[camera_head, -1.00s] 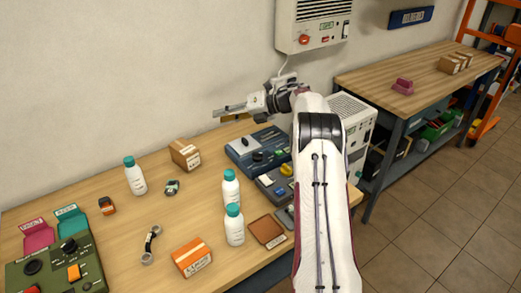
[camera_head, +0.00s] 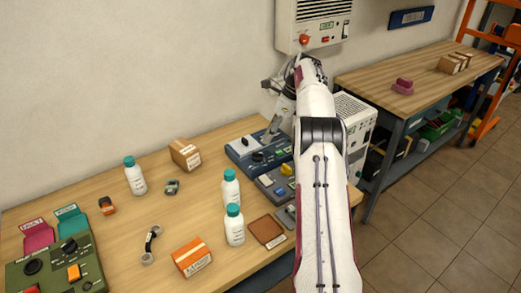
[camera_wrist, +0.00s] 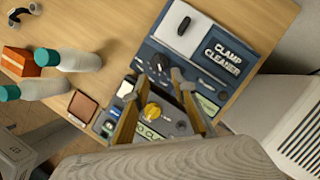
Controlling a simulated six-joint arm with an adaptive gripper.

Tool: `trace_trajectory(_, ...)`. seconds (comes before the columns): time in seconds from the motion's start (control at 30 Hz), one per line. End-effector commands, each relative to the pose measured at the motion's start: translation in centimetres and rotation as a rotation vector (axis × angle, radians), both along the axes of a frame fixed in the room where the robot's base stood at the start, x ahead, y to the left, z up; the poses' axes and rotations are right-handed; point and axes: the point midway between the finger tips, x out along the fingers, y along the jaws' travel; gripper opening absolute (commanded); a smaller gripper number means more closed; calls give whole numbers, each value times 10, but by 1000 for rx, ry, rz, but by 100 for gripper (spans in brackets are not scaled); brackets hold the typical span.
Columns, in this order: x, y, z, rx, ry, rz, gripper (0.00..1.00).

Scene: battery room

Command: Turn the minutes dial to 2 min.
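A blue machine (camera_head: 240,150) stands at the back right of the table. In the wrist view (camera_wrist: 222,22) it is labelled "CLAMP CLEANER". It has a black dial (camera_head: 257,156), which shows near the fingertips in the wrist view (camera_wrist: 160,64). A grey machine beside it has a yellow dial (camera_wrist: 152,111). I cannot read which dial is marked in minutes, or either dial's setting. My gripper (camera_head: 268,140) points down over the blue machine. In the wrist view (camera_wrist: 164,86) its two fingers are apart with nothing held between them. The fingers cover part of the panels.
White bottles with teal caps (camera_head: 234,226), an orange box (camera_head: 191,257), a brown tray (camera_head: 267,231) and a cardboard box (camera_head: 185,154) stand on the table. A green control box (camera_head: 30,280) is at front left. A white wall unit (camera_head: 314,22) hangs above.

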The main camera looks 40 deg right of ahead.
Motion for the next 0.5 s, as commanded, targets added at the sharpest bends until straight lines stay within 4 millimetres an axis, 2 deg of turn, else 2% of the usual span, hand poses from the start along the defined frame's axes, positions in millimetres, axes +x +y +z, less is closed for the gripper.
trace_trajectory(0.5,0,2,0,-7,-14,52,26)
